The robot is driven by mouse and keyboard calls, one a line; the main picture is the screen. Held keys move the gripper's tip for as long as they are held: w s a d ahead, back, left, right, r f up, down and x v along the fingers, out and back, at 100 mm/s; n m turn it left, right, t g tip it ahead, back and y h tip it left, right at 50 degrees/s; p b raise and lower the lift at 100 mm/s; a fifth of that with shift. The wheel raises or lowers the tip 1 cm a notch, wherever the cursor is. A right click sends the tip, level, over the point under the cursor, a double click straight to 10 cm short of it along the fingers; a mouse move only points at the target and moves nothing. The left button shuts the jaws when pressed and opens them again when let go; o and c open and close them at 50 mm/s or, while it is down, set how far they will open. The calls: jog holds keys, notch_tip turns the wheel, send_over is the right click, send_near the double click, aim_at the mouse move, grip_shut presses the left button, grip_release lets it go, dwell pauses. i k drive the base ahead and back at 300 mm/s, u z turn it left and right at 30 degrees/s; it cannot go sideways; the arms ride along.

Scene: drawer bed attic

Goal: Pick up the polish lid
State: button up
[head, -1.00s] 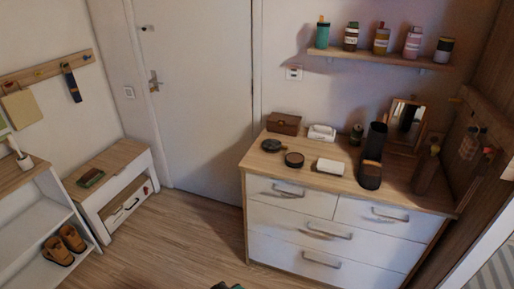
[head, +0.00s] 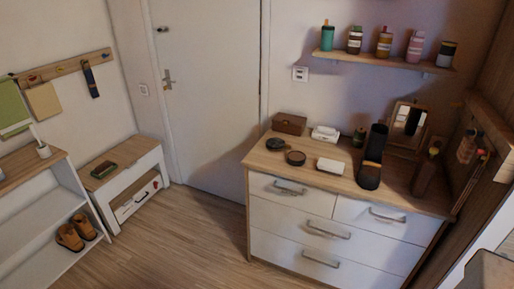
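Two small round dark items lie on the wooden top of the white dresser (head: 300,208), near its left end. The rear one (head: 275,144) is flat and dark and looks like the polish lid. The front one (head: 296,158) looks like a round tin with a brownish top. They are close together but seem apart. At this size I cannot be sure which is the lid. My gripper is not in view.
A brown box (head: 289,123), a tissue-like white item (head: 325,133), a white block (head: 331,165) and a tall dark holder (head: 373,157) share the dresser top. A wall shelf (head: 385,61) with bottles hangs above. Wooden floor (head: 190,235) is clear in front.

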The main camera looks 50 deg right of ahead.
aim_at(273, 143)
jog(key=z, duration=1)
jog(key=k, duration=0.1)
jog(key=u, duration=2.25)
jog(key=k, duration=1.35)
jog(key=z, duration=0.25)
jog(key=i, duration=0.45)
jog(key=z, duration=0.65)
jog(key=i, duration=1.3)
jog(key=z, duration=0.1)
